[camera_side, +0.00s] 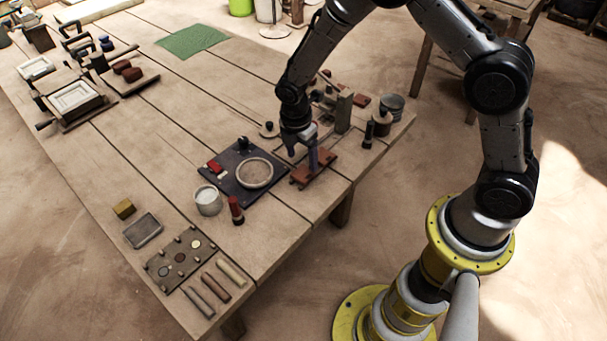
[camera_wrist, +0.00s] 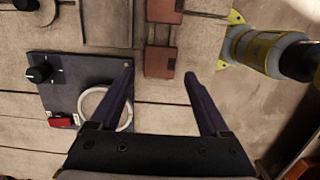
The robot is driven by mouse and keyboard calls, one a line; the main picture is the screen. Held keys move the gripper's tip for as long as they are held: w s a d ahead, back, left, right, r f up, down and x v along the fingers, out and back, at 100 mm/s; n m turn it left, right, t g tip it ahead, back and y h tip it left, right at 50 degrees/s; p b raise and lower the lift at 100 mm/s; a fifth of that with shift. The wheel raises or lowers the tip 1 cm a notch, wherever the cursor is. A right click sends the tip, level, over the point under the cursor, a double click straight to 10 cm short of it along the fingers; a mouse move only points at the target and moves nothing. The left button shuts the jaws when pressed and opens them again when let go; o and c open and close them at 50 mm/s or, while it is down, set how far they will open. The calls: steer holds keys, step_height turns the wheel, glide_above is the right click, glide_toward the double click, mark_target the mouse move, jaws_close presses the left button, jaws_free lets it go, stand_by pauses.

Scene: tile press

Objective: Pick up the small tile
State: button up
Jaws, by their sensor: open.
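My gripper (camera_side: 312,163) points down over the right part of the table, its purple fingers apart. In the wrist view the open fingers (camera_wrist: 159,73) lie on either side of a red-brown block (camera_wrist: 161,62), with nothing held. The block's lower end shows between the fingertips; I cannot tell their height above it. In the side view a red-brown piece (camera_side: 300,178) lies right below the fingers, partly hidden by them. I cannot clearly make out a separate small tile there.
A dark board with a knob (camera_wrist: 40,73), a red switch (camera_wrist: 62,121) and a pale round dish (camera_side: 254,173) lies left of my gripper. A white cup (camera_side: 208,200) and a red-and-black bottle (camera_side: 236,210) stand in front. A wooden block (camera_side: 343,112) stands behind my gripper.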

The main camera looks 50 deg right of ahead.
mark_target(303, 173)
steer(key=shift+d+f, duration=0.15)
steer(key=shift+f, duration=2.65)
steer(key=c, duration=1.2)
